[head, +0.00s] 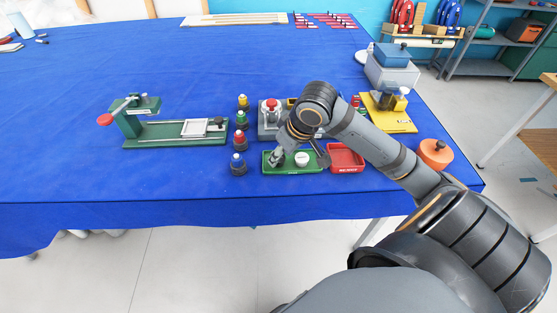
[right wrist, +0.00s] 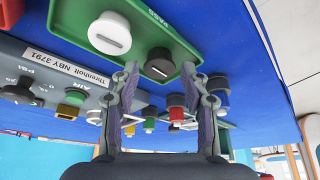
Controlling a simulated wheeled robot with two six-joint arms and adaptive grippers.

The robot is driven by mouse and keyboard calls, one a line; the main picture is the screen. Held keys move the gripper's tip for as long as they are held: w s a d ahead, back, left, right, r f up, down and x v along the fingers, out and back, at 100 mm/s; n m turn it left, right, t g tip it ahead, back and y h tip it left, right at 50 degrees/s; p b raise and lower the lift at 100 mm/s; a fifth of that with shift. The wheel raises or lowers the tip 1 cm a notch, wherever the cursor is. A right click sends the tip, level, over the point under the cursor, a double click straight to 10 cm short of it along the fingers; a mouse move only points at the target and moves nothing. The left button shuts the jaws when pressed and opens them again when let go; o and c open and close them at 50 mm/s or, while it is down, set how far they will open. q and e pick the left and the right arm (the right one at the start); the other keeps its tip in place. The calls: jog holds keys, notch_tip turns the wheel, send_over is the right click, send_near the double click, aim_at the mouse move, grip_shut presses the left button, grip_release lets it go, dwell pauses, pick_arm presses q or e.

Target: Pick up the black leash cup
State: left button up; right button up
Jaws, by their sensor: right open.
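The black leash cup (right wrist: 160,65) is a round dark cap with a slot bar. In the right wrist view it sits in the green tray (right wrist: 75,15) marked PASS, beside a white cup (right wrist: 110,34). My right gripper (right wrist: 161,75) is open, its two fingertips spread either side of the black cup; I cannot tell whether they touch it. In the head view the right gripper (head: 300,152) is over the green tray (head: 290,171), with the white cup (head: 302,159) showing. The black cup is not clear there, near a finger. My left gripper is not in view.
A red tray (head: 346,158) stands right of the green tray. A grey test unit (head: 268,128) is behind. Several coloured valve pieces (head: 239,140) stand to the left, near a green fixture (head: 165,134).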

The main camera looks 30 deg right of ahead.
jog(key=shift+w+a+f, duration=0.1)
jog(key=shift+w+f, duration=0.2)
jog(key=shift+f, duration=0.35)
jog(key=shift+w+f, duration=0.15)
jog(key=shift+f, duration=0.2)
jog(key=c, duration=0.6)
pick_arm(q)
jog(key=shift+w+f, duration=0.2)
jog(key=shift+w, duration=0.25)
pick_arm(e)
jog(key=shift+r, duration=0.1)
